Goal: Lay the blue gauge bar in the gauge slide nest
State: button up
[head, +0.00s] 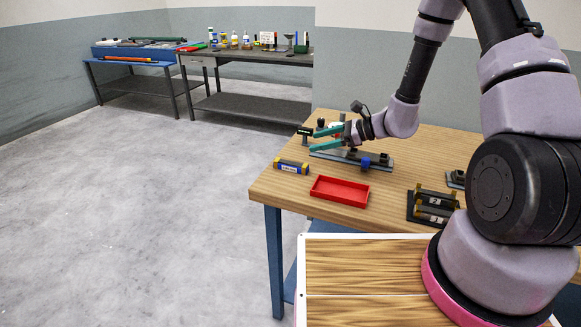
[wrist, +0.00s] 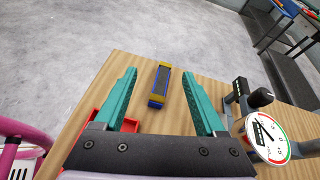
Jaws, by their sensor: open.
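The blue gauge bar (head: 291,166) lies on the wooden table near its left edge, blue with yellow bands and a pale label. In the wrist view the bar (wrist: 159,86) shows between the two fingers, lower down on the table. My gripper (head: 314,140) has teal fingers spread wide, empty and above the table, behind and right of the bar. Its fingers also show in the wrist view (wrist: 159,73). A grey slide rail (head: 377,165) with dark blocks and a blue piece lies below and right of my gripper. I cannot tell clearly which part is the nest.
A red tray (head: 340,191) stands in front of the rail. A black rack (head: 432,206) with numbered plates stands to its right. A dial gauge (wrist: 265,138) is close to my right finger in the wrist view. A dark bench (head: 250,57) with bottles stands far back.

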aim_at(293, 163)
jog(key=f+m, duration=0.1)
jog(key=f, duration=0.1)
jog(key=f+t, duration=0.1)
jog(key=f, duration=0.1)
jog(key=w+f+m, duration=0.1)
jog(key=f, duration=0.1)
jog(key=shift+f+m, duration=0.25)
jog(key=shift+m, duration=0.05)
jog(key=x, duration=0.4)
jog(key=shift+w+a+f, duration=0.1)
jog(key=shift+a+f, duration=0.05)
jog(key=shift+f, duration=0.2)
jog(key=shift+x, duration=3.05)
jog(key=shift+w+f, duration=0.1)
grip_shut()
